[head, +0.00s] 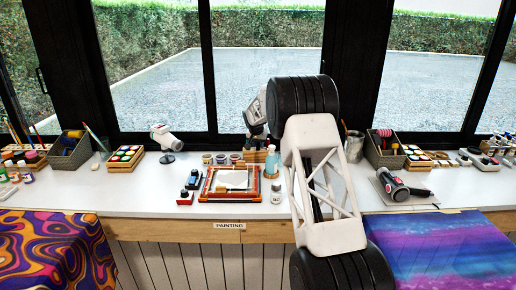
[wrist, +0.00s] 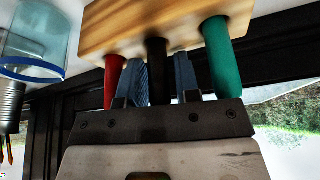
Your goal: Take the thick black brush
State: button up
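In the wrist view a wooden block (wrist: 150,25) holds a red handle (wrist: 113,85), a thick black handle (wrist: 157,70) and a green handle (wrist: 220,60) in a row. The black one, in the middle, is the thick black brush; its bristles do not show. My gripper (wrist: 160,78) has one finger on each side of the black handle, with a narrow gap on the right finger's side. The fingers look open around it. In the head view my arm partly hides the wooden block (head: 252,157), and the fingertips cannot be made out.
A red wooden frame (head: 229,183), small jars and a white lamp-like device (head: 166,138) are to the left. A grey box (head: 384,148) and a dark tool (head: 393,184) are to the right. Windows stand behind the table.

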jog(key=c, duration=0.4)
jog(key=shift+r, duration=0.1)
jog(key=shift+c, duration=0.2)
jog(key=shift+r, duration=4.95)
